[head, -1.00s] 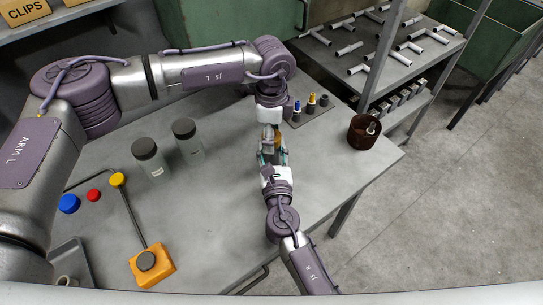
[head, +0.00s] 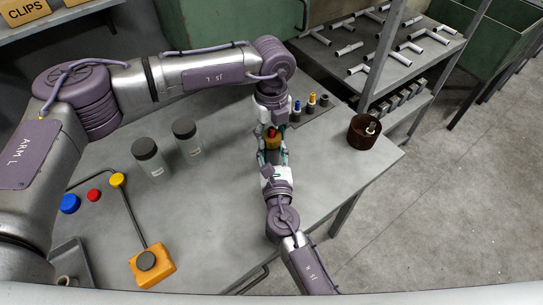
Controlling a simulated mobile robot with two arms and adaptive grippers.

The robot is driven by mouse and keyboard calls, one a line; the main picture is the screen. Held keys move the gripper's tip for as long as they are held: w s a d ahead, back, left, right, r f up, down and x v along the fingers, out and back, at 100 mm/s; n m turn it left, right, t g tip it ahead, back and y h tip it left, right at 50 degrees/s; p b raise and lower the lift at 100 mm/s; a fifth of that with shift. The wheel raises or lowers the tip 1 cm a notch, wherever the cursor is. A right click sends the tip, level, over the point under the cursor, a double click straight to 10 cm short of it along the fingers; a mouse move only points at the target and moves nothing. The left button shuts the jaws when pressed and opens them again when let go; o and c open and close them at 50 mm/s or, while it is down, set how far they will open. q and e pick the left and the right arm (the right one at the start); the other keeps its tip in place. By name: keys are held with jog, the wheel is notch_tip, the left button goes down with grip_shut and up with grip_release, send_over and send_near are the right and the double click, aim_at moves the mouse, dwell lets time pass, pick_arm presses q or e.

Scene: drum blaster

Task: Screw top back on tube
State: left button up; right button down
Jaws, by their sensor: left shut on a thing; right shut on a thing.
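My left gripper (head: 270,126) points toward my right gripper (head: 271,158) over the middle of the table; the two almost meet. Between them is a small piece with an orange-yellow part (head: 272,144) and a red part (head: 272,132), which appear to be the tube and its top. The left gripper is shut at the red end and the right gripper is shut at the orange-yellow end. The fingers hide most of both parts. I cannot tell whether the thread is engaged or how the parts are aligned.
Two grey jars with dark lids (head: 187,136) stand left of the grippers. A dark mat with small upright pieces (head: 311,104) and a brown cup (head: 363,132) are to the right. An orange block (head: 153,266) sits front left. The table's front middle is clear.

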pick_arm(q)
jog(key=m, duration=1.5)
jog(key=shift+m, duration=0.4)
jog(key=m, duration=0.6)
jog(key=shift+m, duration=0.3)
jog(key=m, duration=0.4)
jog(key=shift+f, duration=0.1)
jog(key=m, duration=1.6)
jog(key=shift+m, duration=0.4)
jog(key=o, duration=1.3)
jog(key=shift+c, duration=0.2)
